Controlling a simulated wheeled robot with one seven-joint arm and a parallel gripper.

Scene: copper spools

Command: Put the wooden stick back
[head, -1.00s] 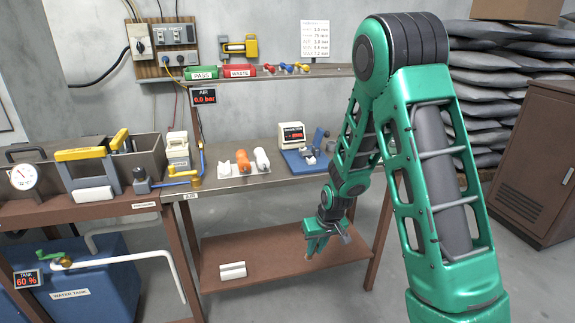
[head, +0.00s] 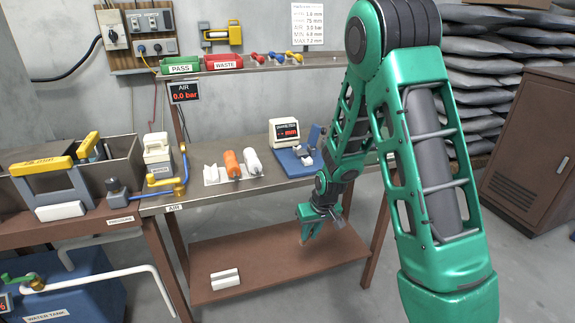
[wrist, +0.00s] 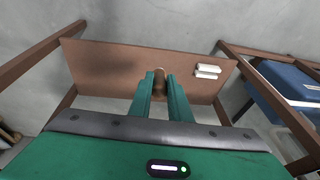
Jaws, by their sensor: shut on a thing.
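My gripper (head: 308,222) hangs low, below the tabletop and over the brown lower shelf (head: 270,268). In the wrist view its two green fingers (wrist: 160,78) are shut on a short brown piece, the wooden stick (wrist: 159,82), seen nearly end-on. The shelf also shows in the wrist view (wrist: 110,62), beyond the fingertips.
White blocks (head: 225,279) lie on the lower shelf. The grey tabletop (head: 205,199) above bears an orange spool (head: 232,164), a white spool (head: 253,162) and a blue measuring device (head: 297,160). A blue water tank (head: 85,290) stands at left. The shelf is mostly bare.

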